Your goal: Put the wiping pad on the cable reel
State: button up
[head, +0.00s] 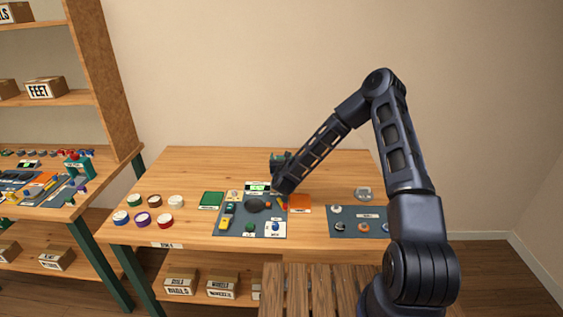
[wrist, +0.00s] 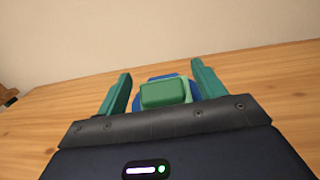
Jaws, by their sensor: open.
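My gripper (head: 280,158) is at the back middle of the table in the head view, at the end of my outstretched arm. In the wrist view my gripper (wrist: 160,72) is open, with one teal finger on each side. Between the fingers is a green rounded block, which looks like the wiping pad (wrist: 163,94). It appears to rest on a blue rounded thing, probably the cable reel (wrist: 194,91), which shows at its sides and behind it. I see gaps between the pad and both fingers. In the head view my gripper hides the pad and the blue thing.
Several round coloured containers stand at left. Another mat (head: 345,214) and a clear container (head: 363,193) are at right. The back left is clear.

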jog(key=shift+w, duration=0.15)
jog(key=c, duration=0.8)
jog(key=shift+r, duration=0.1)
jog(key=shift+c, duration=0.2)
